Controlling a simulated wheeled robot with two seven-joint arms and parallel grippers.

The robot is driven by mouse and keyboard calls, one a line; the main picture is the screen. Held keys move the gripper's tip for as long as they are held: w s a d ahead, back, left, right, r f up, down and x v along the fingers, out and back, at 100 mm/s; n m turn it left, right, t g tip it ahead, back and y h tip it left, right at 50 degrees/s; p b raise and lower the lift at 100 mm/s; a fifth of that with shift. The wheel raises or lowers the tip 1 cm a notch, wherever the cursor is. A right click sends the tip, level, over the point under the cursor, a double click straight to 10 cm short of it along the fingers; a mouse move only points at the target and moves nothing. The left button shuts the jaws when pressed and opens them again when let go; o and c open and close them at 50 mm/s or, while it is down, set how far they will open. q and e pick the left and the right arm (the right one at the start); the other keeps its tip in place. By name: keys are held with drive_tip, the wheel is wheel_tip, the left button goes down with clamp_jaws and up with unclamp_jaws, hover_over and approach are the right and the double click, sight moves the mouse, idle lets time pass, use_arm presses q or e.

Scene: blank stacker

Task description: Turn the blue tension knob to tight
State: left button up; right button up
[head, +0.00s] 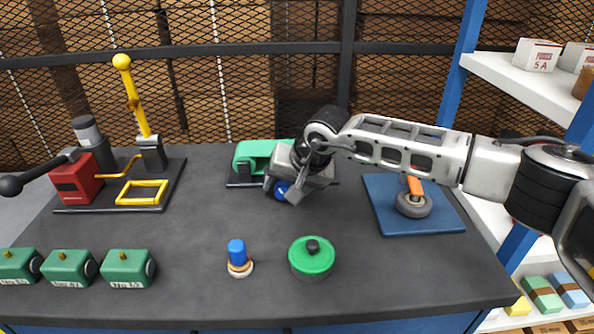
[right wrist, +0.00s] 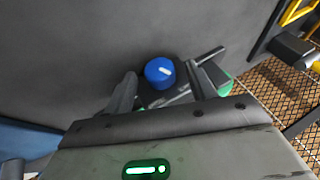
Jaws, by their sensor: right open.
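The blue tension knob (head: 280,189) is on the front of a green machine (head: 251,152) on a dark base at the back middle of the bench. The knob also shows in the right wrist view (right wrist: 157,71), with a white pointer mark on its face. My right gripper (head: 284,193) is at the knob, partly covering it and the machine's right side. In the right wrist view my right gripper (right wrist: 165,84) is open, with one finger on each side of the knob. I cannot tell whether either finger touches it. Any tight or loose marks are not readable. My left gripper is not in view.
A red device (head: 76,180) with a black lever and a yellow-handled press stand at the left. Three green blocks (head: 128,268), a blue-topped peg (head: 237,256) and a green round lid (head: 311,257) are in front. A caster wheel (head: 413,204) lies on a blue mat (head: 381,208).

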drive_tip(key=b+v, duration=0.2)
drive_tip(key=v, duration=1.3)
drive_tip(key=shift+d+r, duration=0.15)
drive_tip(key=shift+r, duration=0.05)
drive_tip(key=shift+s+f, duration=0.1)
drive_tip(key=shift+s, duration=0.05)
